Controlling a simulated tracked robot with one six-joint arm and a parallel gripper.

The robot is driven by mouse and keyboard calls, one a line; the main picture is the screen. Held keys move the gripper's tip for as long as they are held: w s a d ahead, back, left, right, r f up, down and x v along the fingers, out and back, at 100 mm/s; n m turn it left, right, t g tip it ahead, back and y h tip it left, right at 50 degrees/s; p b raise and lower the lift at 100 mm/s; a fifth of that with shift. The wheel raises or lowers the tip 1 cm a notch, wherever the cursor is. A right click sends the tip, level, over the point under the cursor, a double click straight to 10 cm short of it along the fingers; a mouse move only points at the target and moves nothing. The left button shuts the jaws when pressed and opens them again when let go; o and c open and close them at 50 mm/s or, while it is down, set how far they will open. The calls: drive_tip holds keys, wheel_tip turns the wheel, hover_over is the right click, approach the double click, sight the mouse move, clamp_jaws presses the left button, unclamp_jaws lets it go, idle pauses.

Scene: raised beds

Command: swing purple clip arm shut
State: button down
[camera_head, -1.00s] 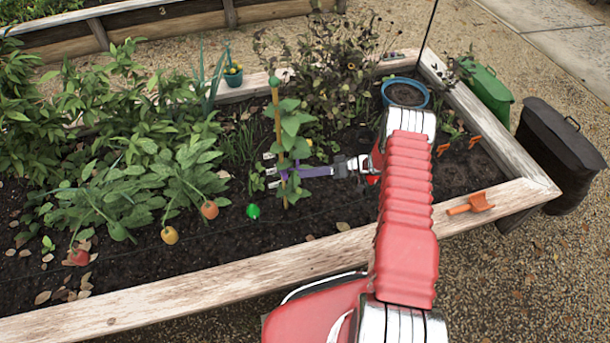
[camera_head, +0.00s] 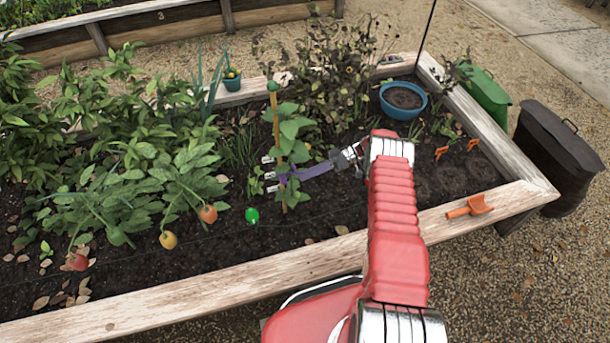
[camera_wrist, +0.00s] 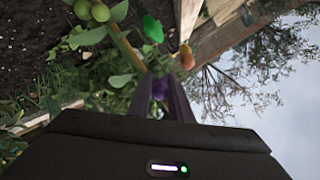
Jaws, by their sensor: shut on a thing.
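The purple clip (camera_head: 283,178) sits at the wooden stake (camera_head: 276,130) that stands beside a leafy green plant. My gripper (camera_head: 300,175) reaches it from the right with long, slender, dark purplish fingers. In the wrist view, the fingers of my gripper (camera_wrist: 166,98) come together on a bright purple part of the clip (camera_wrist: 160,86). My gripper is shut on it. The fingers and leaves hide much of the clip, so I cannot tell how far its arm stands open.
Small white pieces (camera_head: 269,175) stick out left of the stake. A green object (camera_head: 252,214) lies on the soil. Peppers (camera_head: 208,214) hang at left. A blue pot (camera_head: 403,100) stands at right. An orange trowel (camera_head: 469,207) lies on the bed's wooden rim (camera_head: 180,292).

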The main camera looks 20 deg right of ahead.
drive_tip(key=shift+w+d+r, duration=0.1)
drive_tip(key=shift+w+r, duration=0.1)
drive_tip(key=shift+w, duration=0.15)
drive_tip(key=c, duration=2)
unclamp_jaws()
drive_tip(key=shift+s+f, duration=0.1)
drive_tip(key=shift+v, duration=3.75)
drive_tip(key=shift+f, duration=0.1)
